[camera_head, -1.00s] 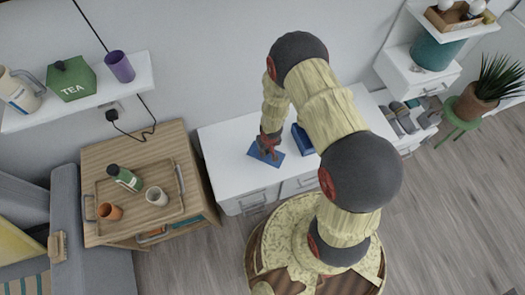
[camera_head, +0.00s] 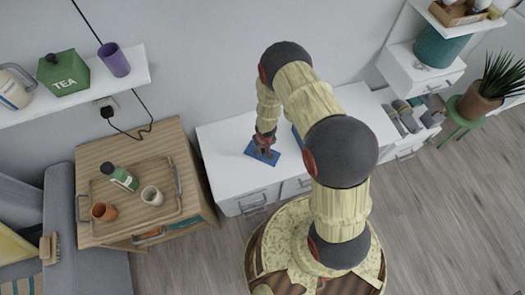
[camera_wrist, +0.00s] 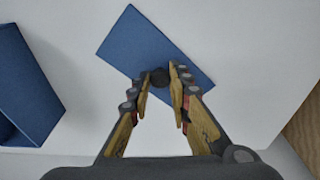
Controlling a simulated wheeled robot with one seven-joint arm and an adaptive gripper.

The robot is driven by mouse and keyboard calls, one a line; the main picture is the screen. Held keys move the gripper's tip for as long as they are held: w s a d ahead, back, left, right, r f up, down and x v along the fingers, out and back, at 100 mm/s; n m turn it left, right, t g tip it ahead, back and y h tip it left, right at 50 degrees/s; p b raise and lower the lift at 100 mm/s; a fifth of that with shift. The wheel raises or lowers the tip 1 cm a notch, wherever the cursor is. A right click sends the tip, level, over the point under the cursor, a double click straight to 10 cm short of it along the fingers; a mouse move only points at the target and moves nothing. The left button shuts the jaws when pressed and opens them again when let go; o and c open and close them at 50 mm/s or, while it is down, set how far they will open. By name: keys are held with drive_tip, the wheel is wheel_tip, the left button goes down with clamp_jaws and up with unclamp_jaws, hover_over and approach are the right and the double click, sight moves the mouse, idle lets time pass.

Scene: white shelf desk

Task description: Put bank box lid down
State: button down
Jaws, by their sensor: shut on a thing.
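The blue bank box lid (camera_head: 268,157) is a flat rectangle over the white desk top, near its front left part; it also shows in the wrist view (camera_wrist: 150,35). My gripper (camera_head: 265,143) is above the lid, and in the wrist view its fingers (camera_wrist: 160,73) are shut on the lid's dark round knob (camera_wrist: 159,78). The lid looks flat and close to the desk; I cannot tell whether it touches. The open blue box (camera_wrist: 25,85) stands apart, left of the lid in the wrist view. In the head view the box is mostly hidden behind my arm.
The white desk (camera_head: 225,140) has bare top around the lid. A wooden side table (camera_head: 180,140) with a tray, a bottle and two cups stands to the left. Grey rolled items (camera_head: 405,118) lie at the desk's right. A wall shelf (camera_head: 125,75) is at upper left.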

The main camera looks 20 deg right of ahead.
drive_tip(key=shift+r, duration=0.15)
drive_tip(key=c, duration=1.6)
unclamp_jaws()
drive_tip(key=shift+f, duration=0.2)
drive_tip(key=shift+c, duration=0.2)
wheel_tip(320, 180, up, 12)
drive_tip(key=s+p, duration=0.2)
drive_tip(key=p, duration=0.3)
wheel_tip(320, 180, up, 33)
drive_tip(key=t+h, duration=0.1)
drive_tip(key=t, duration=0.1)
hover_over(264, 157)
drive_tip(key=w+d, duration=0.2)
drive_tip(key=d, duration=0.1)
drive_tip(key=s+a+r+t+y, duration=0.1)
drive_tip(key=s+a+r+t, duration=0.1)
drive_tip(key=s+r, duration=1.8)
drive_tip(key=shift+s+a+r, duration=0.25)
drive_tip(key=shift+s+a, duration=0.3)
drive_tip(key=shift+s, duration=0.4)
